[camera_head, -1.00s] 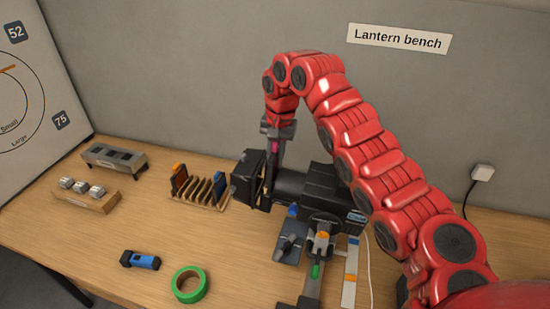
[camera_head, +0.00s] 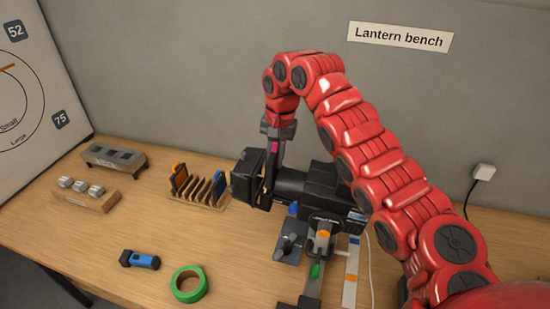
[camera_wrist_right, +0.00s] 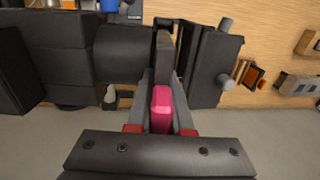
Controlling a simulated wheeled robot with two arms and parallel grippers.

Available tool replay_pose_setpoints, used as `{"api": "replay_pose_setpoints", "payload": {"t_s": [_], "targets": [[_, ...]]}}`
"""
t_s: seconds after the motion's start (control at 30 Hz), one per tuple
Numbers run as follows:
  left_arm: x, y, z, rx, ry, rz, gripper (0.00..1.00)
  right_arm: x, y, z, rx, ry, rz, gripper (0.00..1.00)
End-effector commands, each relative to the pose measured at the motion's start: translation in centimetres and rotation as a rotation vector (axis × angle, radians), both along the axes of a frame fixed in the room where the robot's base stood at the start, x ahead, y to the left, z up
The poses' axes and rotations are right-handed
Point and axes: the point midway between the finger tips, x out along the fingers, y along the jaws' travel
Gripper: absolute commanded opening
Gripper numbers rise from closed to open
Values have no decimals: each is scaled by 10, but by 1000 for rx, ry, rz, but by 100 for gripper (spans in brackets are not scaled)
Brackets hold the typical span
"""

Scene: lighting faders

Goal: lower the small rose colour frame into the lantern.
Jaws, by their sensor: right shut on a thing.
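My right gripper (camera_head: 268,172) is shut on the small rose colour frame (camera_wrist_right: 161,108), whose pink part shows between the fingers in the wrist view. A bit of pink also shows there in the head view. The black lantern (camera_head: 322,182) lies on the bench, with a box-like front part (camera_head: 247,173) on its left. The gripper points down at the gap between this front part and the barrel. In the wrist view the fingers reach to the slot beside the lantern barrel (camera_wrist_right: 122,52). The frame's lower end is hidden, so its depth in the slot cannot be told.
A wooden rack (camera_head: 205,195) with orange and blue frames stands left of the lantern. Green tape (camera_head: 189,284), a blue torch (camera_head: 140,260), a wooden block with pale knobs (camera_head: 85,194) and a grey stand (camera_head: 115,158) are further left. The front-left bench is mostly clear.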

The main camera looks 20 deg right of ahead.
Motion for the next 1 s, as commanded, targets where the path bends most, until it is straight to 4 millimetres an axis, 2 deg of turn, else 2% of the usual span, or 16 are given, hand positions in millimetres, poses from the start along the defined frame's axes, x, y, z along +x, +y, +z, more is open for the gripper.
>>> {"api": "replay_pose_setpoints", "payload": {"t_s": [0.33, 1.0], "targets": [[0, 0, -10, 0, 0, 0, 50, 1, 1, -10, 0, 0, 0, 0], [0, 0, -6, 0, 0, 0, 50, 0, 1, -6, 0, 4, 0, 0]]}}
